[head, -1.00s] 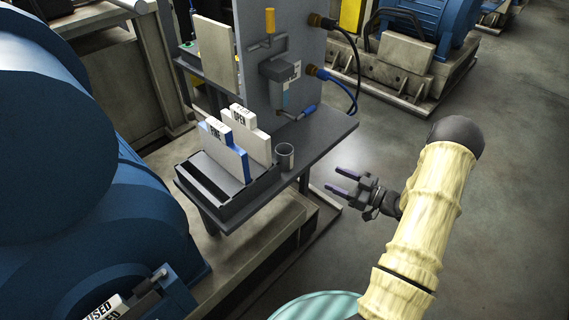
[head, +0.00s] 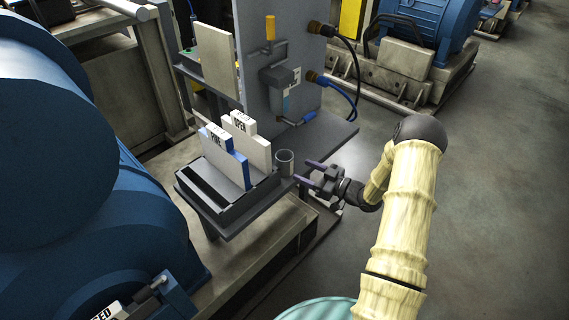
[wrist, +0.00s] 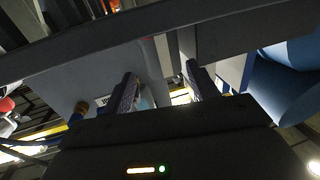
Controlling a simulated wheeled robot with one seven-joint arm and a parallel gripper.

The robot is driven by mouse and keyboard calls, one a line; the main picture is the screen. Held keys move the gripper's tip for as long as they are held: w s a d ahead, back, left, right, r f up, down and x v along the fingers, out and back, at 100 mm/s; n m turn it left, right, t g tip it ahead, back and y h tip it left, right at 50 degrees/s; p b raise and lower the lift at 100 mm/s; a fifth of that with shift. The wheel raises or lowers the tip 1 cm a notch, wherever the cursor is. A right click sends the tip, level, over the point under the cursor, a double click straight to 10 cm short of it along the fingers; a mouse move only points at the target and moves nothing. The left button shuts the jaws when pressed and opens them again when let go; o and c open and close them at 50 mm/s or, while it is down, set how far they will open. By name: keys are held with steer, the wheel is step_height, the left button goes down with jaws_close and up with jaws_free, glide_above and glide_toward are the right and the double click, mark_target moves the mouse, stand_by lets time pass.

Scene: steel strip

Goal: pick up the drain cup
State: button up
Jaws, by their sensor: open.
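The drain cup (head: 285,162) is a small grey open-topped cylinder. It stands upright on the grey shelf (head: 325,142), right of the block holder, in the head view. My gripper (head: 304,171) is open and empty, just right of the cup at the shelf's edge. Its fingers point left toward the cup, with a small gap to it. In the wrist view, both fingers (wrist: 160,86) show apart. I cannot make out the cup clearly there.
A dark holder (head: 235,205) with upright labelled white and blue blocks stands left of the cup. Behind is a grey panel with a filter unit (head: 283,78) and a blue-tipped drain valve (head: 309,117). Open floor lies to the right.

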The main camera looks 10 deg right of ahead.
mark_target(289, 162)
steer(key=shift+w+a, duration=0.5)
steer(key=shift+r+x, duration=0.2)
steer(key=shift+x, duration=1.1)
steer(key=shift+r+x, duration=0.2)
steer(key=shift+x, duration=1.1)
steer(key=c, duration=0.7)
steer(key=shift+o, duration=0.2)
steer(key=shift+r, duration=0.15)
step_height(289, 162, up, 10)
steer(key=shift+f+p, duration=0.1)
steer(key=shift+p, duration=0.4)
